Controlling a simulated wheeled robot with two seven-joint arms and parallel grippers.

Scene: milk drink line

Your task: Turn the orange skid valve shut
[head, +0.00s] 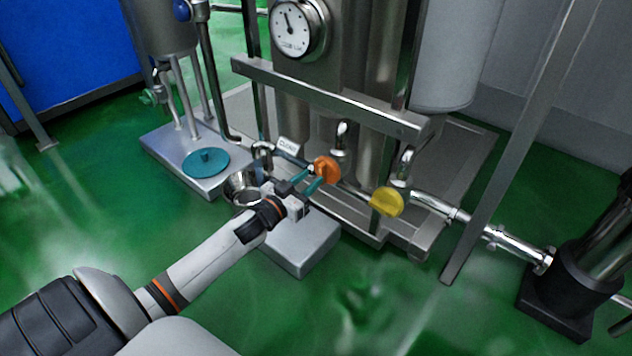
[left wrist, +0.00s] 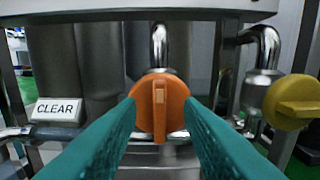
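The orange skid valve (head: 327,169) is a round knob on the pipe at the front of the steel skid. In the left wrist view the orange valve (left wrist: 160,104) faces me, with its raised grip bar upright. My left gripper (head: 305,184) is right in front of it. Its two teal fingers (left wrist: 160,122) are apart, one tip to each side of the grip bar, overlapping the knob's edges in the picture. I cannot tell whether they touch it. My right gripper is not in view.
A yellow valve (head: 387,201) sits to the right on the same pipe. A "CLEAR" sign (left wrist: 57,109) is to the left. A steel crossbar (head: 330,98) runs above the valves. A grey block (head: 300,246) stands below my left gripper. Green floor is open in front.

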